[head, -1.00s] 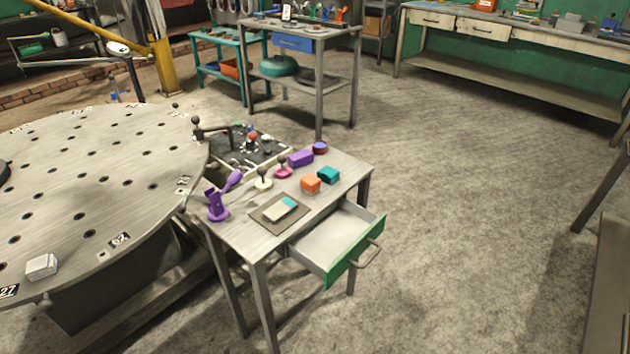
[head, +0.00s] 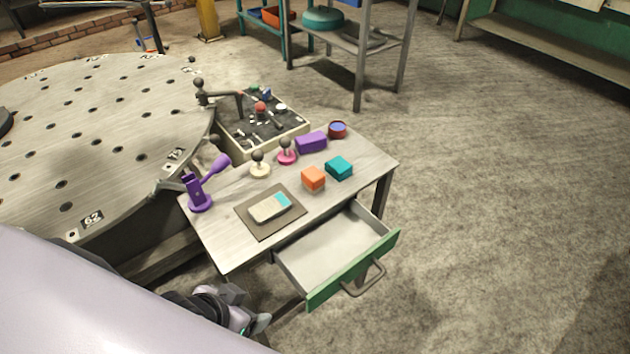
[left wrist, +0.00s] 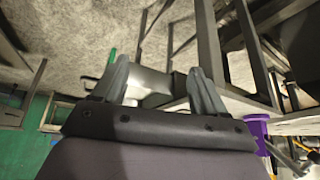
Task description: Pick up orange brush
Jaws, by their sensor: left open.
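A small orange block-shaped thing (head: 313,178), the only loose orange item on the small table, appears to be the orange brush. It lies near the table's front right edge, beside a teal block (head: 339,168); its bristles cannot be made out clearly. My left gripper (head: 262,322) is low at the bottom of the head view, in front of the table's near side and well apart from the orange brush. In the left wrist view the two fingers of my left gripper (left wrist: 160,88) stand apart with nothing between them. My right gripper is not in view.
The table (head: 228,248) has an open green-fronted drawer (head: 352,275) sticking out. A mat (head: 252,226) with a pale block, a purple holder (head: 198,190), two knobbed stands and a purple block (head: 311,142) share the tabletop. A round perforated table (head: 90,130) stands left. Floor at right is clear.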

